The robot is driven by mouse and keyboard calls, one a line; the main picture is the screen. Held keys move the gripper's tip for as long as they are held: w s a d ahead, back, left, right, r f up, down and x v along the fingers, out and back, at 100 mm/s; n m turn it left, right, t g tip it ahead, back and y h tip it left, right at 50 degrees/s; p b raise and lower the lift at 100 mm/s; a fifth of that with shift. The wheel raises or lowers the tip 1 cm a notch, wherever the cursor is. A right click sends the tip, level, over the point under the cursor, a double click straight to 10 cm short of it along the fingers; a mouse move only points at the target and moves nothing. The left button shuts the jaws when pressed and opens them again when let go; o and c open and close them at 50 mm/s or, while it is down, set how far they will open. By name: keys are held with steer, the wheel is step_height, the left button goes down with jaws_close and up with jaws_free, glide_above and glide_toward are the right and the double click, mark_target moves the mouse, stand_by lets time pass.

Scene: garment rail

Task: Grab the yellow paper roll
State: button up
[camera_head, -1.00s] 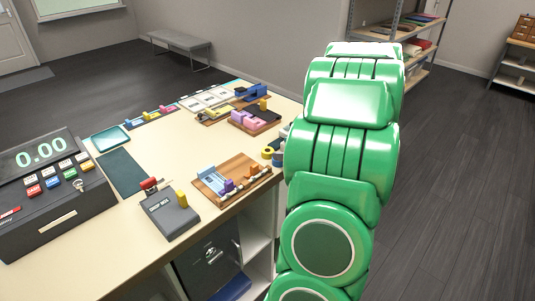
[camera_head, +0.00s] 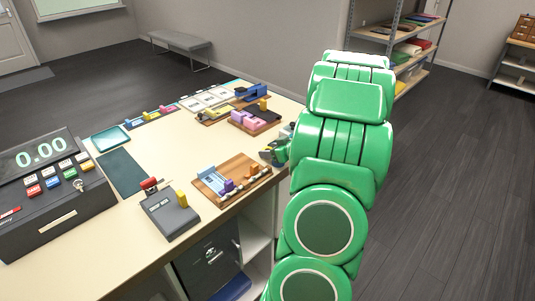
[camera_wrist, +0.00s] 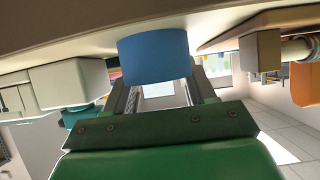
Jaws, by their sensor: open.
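The yellow paper roll cannot be made out clearly now; my gripper covers its spot at the table's right edge in the head view. My gripper (camera_head: 273,153) is low over that edge, right of the wooden board with the purple blocks. In the wrist view my gripper (camera_wrist: 166,92) has its two fingers apart. A blue round roll-like object (camera_wrist: 155,55) shows ahead, in line with the gap between the fingers and overlapping the fingers' far ends. I cannot tell whether it touches them. No yellow roll shows in the wrist view.
The wooden board (camera_head: 214,194) is close left of my gripper. A pale grey block (camera_wrist: 68,82) and a brown block (camera_wrist: 260,50) flank the fingers. A card terminal (camera_head: 168,214) and a cash register (camera_head: 50,215) stand farther left. Open floor lies right.

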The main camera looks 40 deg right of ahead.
steer(key=shift+w+f, duration=0.15)
steer(key=shift+w, duration=0.1)
steer(key=c, duration=0.7)
